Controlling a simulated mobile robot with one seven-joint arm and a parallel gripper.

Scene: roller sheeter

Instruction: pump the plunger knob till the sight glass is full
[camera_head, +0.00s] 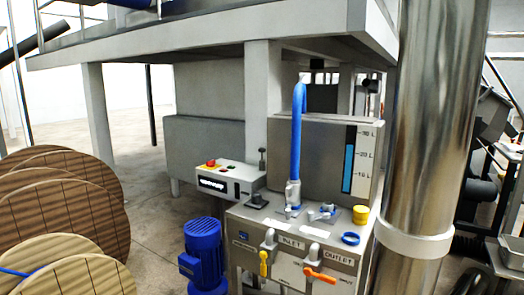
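The sight glass (348,165) is a tall narrow strip on the grey tank panel (315,160), marked 10 L, 20 L and 30 L. Blue fills it from the bottom to a little above the 20 L mark; the part above is dark. A short black knob on a dark square base (257,200) sits at the left of the cabinet top. A thin upright stem with a black ball (262,153) stands behind the control box. I cannot tell for certain which of these is the plunger knob. My gripper is not in view.
The cabinet front has yellow (264,262) and orange (320,275) valve handles, labelled inlet and outlet. A blue hose (298,130) rises from its top beside a yellow cap (360,214). A blue motor (204,255) and cable reels (60,215) stand left. A shiny cylinder blocks the right.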

